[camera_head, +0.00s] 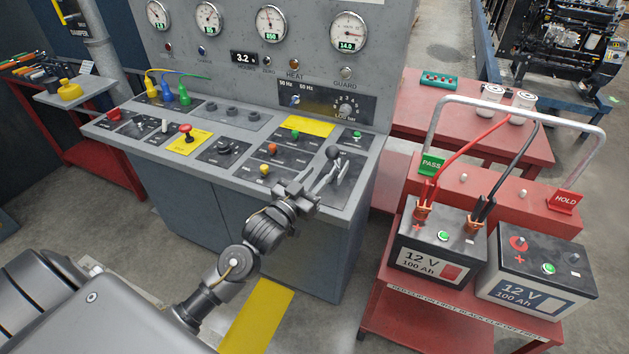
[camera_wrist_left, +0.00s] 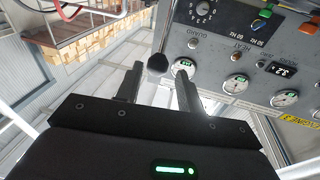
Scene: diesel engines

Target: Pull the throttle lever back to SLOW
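The throttle lever (camera_head: 333,153) stands at the right end of the grey control console, a round black knob on its top. My left gripper (camera_head: 319,178) reaches in from the lower left, just in front of the lever. In the left wrist view the black knob (camera_wrist_left: 157,63) appears between and slightly beyond the two separated fingertips (camera_wrist_left: 158,85). The fingers are open, and I see no contact with the knob. The lever's lower part is partly hidden by the fingers. My right gripper is not in view.
The sloped console (camera_head: 345,185) carries buttons and switches left of the lever, including a red knob (camera_head: 186,131) and an orange one (camera_head: 272,149). The gauge panel (camera_head: 330,70) rises behind. A red cart (camera_head: 380,305) with two batteries stands to the right.

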